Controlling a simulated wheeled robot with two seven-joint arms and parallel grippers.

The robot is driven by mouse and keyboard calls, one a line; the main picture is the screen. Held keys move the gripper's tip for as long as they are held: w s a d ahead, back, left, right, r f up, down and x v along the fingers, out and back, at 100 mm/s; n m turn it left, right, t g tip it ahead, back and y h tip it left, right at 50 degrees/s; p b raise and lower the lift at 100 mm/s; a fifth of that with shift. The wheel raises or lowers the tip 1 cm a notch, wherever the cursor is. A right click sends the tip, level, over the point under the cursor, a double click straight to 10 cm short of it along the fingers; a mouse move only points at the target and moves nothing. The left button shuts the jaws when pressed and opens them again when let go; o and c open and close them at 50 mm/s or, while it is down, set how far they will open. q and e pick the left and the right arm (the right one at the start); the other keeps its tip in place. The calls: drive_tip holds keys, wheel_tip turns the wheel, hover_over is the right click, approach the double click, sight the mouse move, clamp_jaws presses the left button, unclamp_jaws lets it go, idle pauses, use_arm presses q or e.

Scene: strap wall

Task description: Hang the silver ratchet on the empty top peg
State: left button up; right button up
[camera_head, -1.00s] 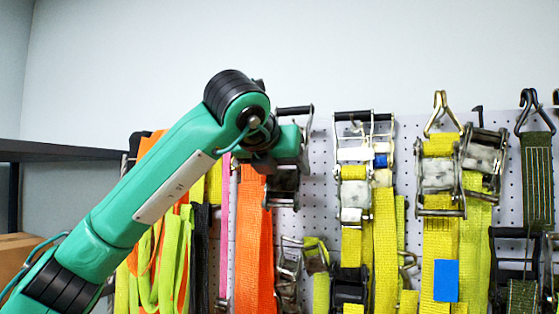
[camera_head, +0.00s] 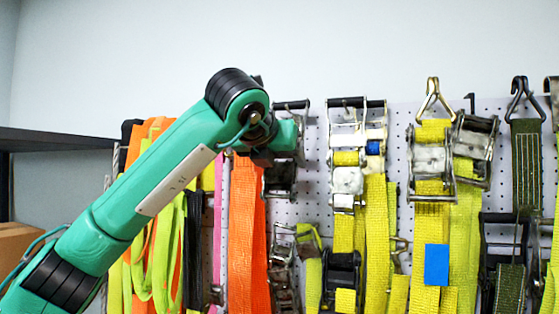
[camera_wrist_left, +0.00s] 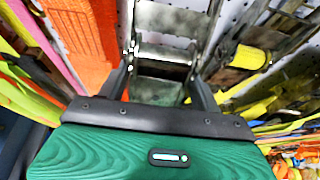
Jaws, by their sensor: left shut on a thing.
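My left gripper (camera_head: 272,157) is at the pegboard, largely hidden behind my own wrist in the head view. In the left wrist view its two dark fingers (camera_wrist_left: 162,82) close on the sides of a silver ratchet (camera_wrist_left: 162,56). In the head view the ratchet (camera_head: 281,179) shows dark metal below the wrist, and a black handle bar shows above it. An orange strap (camera_head: 247,230) hangs just to its left. My right gripper is not in view.
More ratchets (camera_head: 347,180) with yellow straps (camera_head: 376,225) hang close to the right. A wire hook (camera_head: 434,100) and a dark hook (camera_head: 522,98) hang farther right. Green and orange straps (camera_head: 145,235) crowd the left. The wall above the board is clear.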

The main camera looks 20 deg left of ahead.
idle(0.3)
use_arm(q)
drive_tip(key=o, duration=1.6)
